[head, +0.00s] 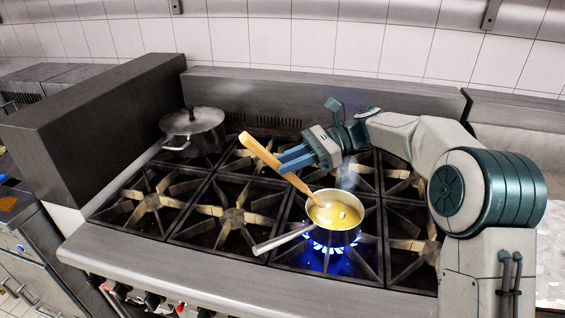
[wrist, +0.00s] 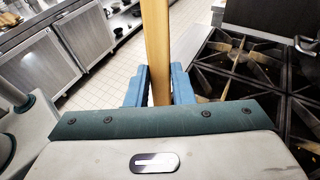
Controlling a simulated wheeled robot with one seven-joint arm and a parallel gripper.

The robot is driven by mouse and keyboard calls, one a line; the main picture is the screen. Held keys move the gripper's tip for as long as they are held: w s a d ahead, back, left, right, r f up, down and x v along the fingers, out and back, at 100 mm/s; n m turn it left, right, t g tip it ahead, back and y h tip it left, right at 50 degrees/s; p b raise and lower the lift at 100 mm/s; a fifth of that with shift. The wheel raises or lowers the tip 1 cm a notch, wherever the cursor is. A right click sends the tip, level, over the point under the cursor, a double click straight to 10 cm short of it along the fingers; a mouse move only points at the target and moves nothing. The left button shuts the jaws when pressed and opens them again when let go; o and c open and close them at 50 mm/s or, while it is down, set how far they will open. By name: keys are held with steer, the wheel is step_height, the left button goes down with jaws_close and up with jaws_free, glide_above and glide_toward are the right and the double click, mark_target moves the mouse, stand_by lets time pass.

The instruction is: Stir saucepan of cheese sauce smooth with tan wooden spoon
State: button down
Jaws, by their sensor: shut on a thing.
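The saucepan (head: 331,236) stands on a lit burner in the head view, its handle pointing to the lower left. Yellow cheese sauce (head: 322,217) is in it, with a few pale lumps on the surface. The tan wooden spoon (head: 262,151) leans up to the left, its lower end in the sauce; the spoon's tip is hidden. My gripper (head: 290,160) is above the pan with its blue fingers shut on the spoon's handle. In the wrist view the handle (wrist: 157,50) stands between the two blue fingers (wrist: 158,86).
A lidded steel pot (head: 192,131) stands at the back left of the stove. Blue flame (head: 330,246) burns under the saucepan. A dark raised panel (head: 105,125) borders the stove on the left.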

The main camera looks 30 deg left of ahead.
mark_target(308, 188)
steer(key=shift+w+d+f+b, duration=0.3)
steer(key=shift+f+b, duration=0.2)
steer(key=shift+f, duration=0.1)
steer(key=shift+w+d+f+b, duration=0.3)
steer(key=shift+f+b, duration=0.15)
steer(key=shift+f, duration=0.15)
steer(key=shift+w+d+f, duration=0.3)
steer(key=shift+w, duration=0.05)
steer(key=shift+w+d+f+p, duration=0.15)
steer(key=shift+w+d+f, duration=0.35)
steer(key=shift+f, duration=0.4)
steer(key=shift+w+d+f+p, duration=0.2)
steer(key=shift+w+d+f, duration=0.3)
steer(key=shift+f, duration=0.35)
steer(key=shift+w+d+f+p, duration=0.15)
steer(key=shift+w+d+f, duration=0.35)
steer(key=shift+f, duration=0.4)
